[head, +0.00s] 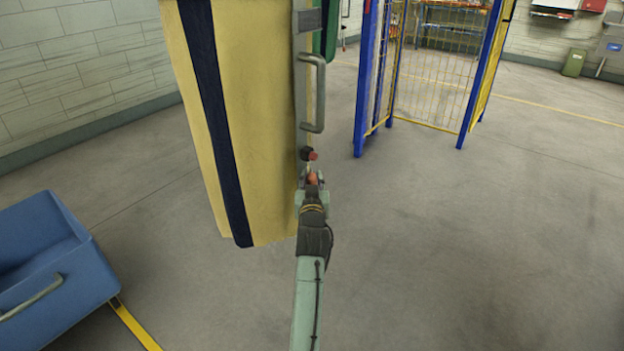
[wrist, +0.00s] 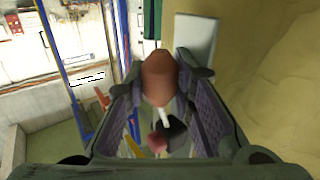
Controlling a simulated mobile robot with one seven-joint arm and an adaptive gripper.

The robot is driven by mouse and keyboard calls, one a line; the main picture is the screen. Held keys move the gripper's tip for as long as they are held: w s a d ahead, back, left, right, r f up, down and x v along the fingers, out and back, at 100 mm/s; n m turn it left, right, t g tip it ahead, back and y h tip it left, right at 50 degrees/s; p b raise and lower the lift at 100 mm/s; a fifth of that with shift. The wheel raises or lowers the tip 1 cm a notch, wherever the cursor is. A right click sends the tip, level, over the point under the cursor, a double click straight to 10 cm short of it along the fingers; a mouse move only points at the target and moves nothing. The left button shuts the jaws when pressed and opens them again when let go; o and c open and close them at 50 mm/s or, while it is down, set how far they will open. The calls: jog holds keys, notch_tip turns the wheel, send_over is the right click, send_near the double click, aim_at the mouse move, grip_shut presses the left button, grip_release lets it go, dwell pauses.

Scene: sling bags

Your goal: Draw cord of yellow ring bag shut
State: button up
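The yellow bag (head: 258,120), with a navy stripe, hangs upright left of my arm; its yellow cloth (wrist: 275,70) fills the right of the wrist view. My gripper (head: 313,182) is beside its right edge. An orange-brown pull knob (wrist: 160,78) sits between my fingertips (wrist: 160,70), which appear to touch it on both sides. A short pale cord (wrist: 165,115) runs from the knob to a black block (wrist: 173,130) with a red piece (wrist: 155,142) beside it. The black block (head: 305,153) also shows just above my gripper in the head view. The bag's mouth is out of view.
A grey post with a handle (head: 318,95) stands along the bag's right edge. A green cloth (head: 331,32) hangs behind it. A blue bin (head: 45,265) stands at the lower left. A blue-framed mesh cage (head: 435,85) stands behind right. The floor at right is clear.

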grip_shut()
dwell(0.3)
notch_tip(320, 180, down, 11)
jog(key=b, duration=0.6)
jog(key=shift+b, duration=0.4)
jog(key=shift+o, duration=1.6)
grip_release()
jog(key=o, duration=0.3)
jog(key=shift+r, duration=0.2)
